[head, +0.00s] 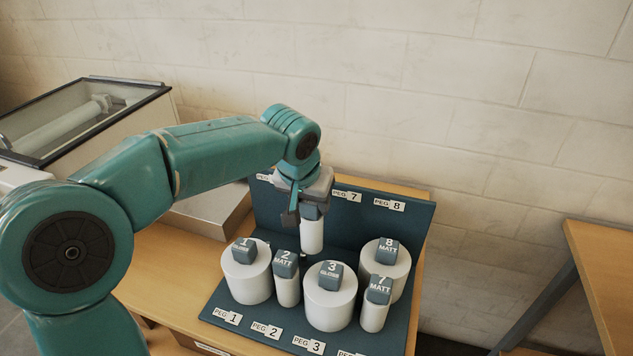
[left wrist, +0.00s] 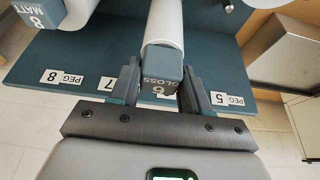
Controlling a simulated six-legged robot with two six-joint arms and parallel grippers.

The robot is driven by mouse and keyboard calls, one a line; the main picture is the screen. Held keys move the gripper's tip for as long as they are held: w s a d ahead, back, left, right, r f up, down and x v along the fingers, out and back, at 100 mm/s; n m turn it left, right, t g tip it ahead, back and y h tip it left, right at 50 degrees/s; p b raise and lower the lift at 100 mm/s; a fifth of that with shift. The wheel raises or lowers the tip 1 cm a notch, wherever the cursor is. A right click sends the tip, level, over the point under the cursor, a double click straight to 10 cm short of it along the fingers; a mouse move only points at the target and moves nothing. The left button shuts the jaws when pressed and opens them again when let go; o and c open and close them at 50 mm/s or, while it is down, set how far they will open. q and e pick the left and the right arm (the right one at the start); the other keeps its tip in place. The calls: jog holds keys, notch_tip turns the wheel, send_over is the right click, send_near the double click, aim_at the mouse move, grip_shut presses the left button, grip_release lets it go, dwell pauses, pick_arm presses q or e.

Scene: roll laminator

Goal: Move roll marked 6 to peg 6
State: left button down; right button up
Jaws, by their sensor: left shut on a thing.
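My left gripper (head: 306,203) is shut on the dark cap of the roll marked 6 (head: 312,236), a slim white roll held upright over the back row of the rack. In the left wrist view the cap reads "6 GLOSS" (left wrist: 161,72), between the two fingers (left wrist: 160,86). The roll is in front of the back panel between the labels for peg 7 (head: 347,197) and peg 5 (left wrist: 229,99). I cannot tell whether the roll's lower end touches the base. My right gripper is not in view.
Wide rolls 1 (head: 246,278), 3 (head: 330,303) and 8 (head: 398,268), and slim rolls 2 (head: 287,287) and 7 (head: 373,317), stand close by on the blue rack (head: 420,225). Roll 7 is in the front row. The laminator (head: 85,115) is at left.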

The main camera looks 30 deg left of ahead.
aim_at(311, 227)
pick_arm(q)
jog(key=shift+s+a, duration=0.25)
jog(key=shift+s, duration=0.1)
jog(key=shift+s+a, duration=0.3)
jog(key=shift+a, duration=0.4)
jog(key=shift+w+d+f+b, duration=0.2)
jog(key=shift+f+b, duration=0.1)
jog(key=shift+f, duration=0.4)
notch_tip(311, 227, down, 4)
jog(key=b, duration=0.3)
jog(key=shift+a+r, duration=0.1)
jog(key=shift+r, duration=0.05)
jog(key=shift+f, duration=0.4)
jog(key=shift+s, duration=0.1)
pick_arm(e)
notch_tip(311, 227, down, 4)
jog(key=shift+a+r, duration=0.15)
